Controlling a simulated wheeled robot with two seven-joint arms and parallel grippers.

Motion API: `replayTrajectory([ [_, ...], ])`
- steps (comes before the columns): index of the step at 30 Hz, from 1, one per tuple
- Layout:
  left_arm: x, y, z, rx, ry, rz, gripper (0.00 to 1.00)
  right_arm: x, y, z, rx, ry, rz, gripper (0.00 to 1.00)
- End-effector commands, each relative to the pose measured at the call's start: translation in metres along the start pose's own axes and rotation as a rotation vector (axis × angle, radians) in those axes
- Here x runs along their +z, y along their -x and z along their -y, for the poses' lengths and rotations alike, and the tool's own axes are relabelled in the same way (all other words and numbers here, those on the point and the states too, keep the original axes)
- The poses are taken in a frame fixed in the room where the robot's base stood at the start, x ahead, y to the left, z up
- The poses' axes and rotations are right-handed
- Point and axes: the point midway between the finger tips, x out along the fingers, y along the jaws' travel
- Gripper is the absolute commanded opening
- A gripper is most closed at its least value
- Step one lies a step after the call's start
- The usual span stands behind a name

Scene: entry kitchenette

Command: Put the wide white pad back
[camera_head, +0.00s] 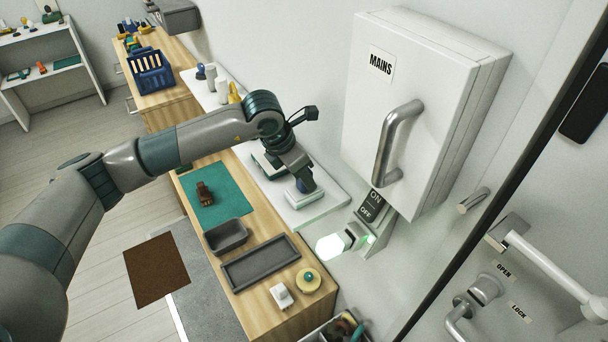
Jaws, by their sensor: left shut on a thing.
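The wide white pad (308,199) is a pale block at the lower end of my left arm, over the white board on the wooden counter. My left gripper (299,186) points down and is shut on the pad from above. The fingers hide part of its top, and I cannot tell if its underside touches the board. A dark green and white item (268,165) sits just left of the gripper, partly hidden by my arm. My right gripper is out of view.
A white MAINS cabinet (400,110) with a bar handle and an ON/OFF switch (372,204) are on the wall close right of the gripper. A green mat (228,204), grey bin (226,237) and grey tray (262,264) lie on the counter. The white board's (322,208) right end is bare.

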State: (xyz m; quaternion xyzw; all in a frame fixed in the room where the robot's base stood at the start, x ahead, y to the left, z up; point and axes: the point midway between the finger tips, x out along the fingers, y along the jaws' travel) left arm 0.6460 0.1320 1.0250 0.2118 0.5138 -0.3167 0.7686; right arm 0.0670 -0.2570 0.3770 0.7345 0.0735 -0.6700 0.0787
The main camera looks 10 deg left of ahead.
Motion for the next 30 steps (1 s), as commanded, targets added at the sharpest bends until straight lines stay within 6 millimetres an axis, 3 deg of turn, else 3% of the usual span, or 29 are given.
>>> replayTrajectory([
  [7,-0.001,-0.003,0.000,0.000,0.000,0.001,0.00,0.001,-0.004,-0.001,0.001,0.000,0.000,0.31],
  [8,-0.001,-0.002,0.000,0.000,0.000,0.001,0.31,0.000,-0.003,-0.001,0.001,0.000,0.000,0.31],
  [10,0.000,-0.001,0.000,0.000,0.000,0.000,0.45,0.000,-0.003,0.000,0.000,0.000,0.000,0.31],
  [21,0.000,-0.001,0.000,0.000,0.000,0.000,0.45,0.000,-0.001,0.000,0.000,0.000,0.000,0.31],
  [28,0.000,-0.001,0.000,-0.001,0.001,0.000,0.45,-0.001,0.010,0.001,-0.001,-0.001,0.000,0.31],
  [30,-0.002,0.004,-0.001,0.001,-0.001,0.003,0.45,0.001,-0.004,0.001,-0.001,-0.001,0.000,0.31],
])
